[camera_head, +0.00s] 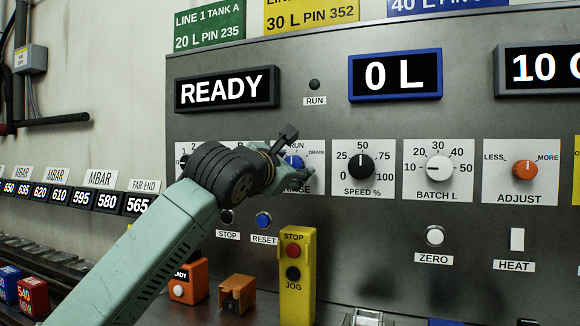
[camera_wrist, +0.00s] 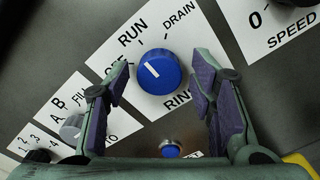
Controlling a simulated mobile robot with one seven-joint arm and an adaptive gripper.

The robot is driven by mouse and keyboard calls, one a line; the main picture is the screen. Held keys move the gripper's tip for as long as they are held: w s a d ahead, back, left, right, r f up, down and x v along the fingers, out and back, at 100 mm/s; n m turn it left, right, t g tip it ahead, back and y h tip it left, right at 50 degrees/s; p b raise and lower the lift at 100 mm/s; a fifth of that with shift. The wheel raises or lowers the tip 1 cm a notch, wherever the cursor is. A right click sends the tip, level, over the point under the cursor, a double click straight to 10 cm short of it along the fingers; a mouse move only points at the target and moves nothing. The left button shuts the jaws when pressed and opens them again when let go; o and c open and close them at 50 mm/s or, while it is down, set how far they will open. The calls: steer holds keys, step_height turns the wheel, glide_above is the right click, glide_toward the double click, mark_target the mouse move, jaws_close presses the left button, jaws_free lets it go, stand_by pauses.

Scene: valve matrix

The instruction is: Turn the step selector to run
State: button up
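The step selector is a blue round knob with a white mark on a white label plate; it fills the middle of the wrist view (camera_wrist: 164,76). Its mark points left, toward a label partly hidden by my left finger, not at RUN at upper left. DRAIN and part of RINSE also show on the plate. My gripper (camera_wrist: 162,88) is open, with one finger on each side of the knob and gaps between. In the head view my gripper (camera_head: 288,165) is at the panel and covers much of the selector (camera_head: 294,162).
To the right are the speed knob (camera_head: 361,167), batch knob (camera_head: 439,169) and orange adjust knob (camera_head: 526,170). Below are the blue reset button (camera_head: 264,219) and a yellow stop/jog box (camera_head: 296,275). The display (camera_head: 227,89) reads READY; the RUN lamp (camera_head: 314,84) is dark.

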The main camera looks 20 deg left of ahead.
stand_by(0.3)
steer(key=s, duration=1.2)
steer(key=shift+a, duration=0.2)
steer(key=shift+f, duration=0.1)
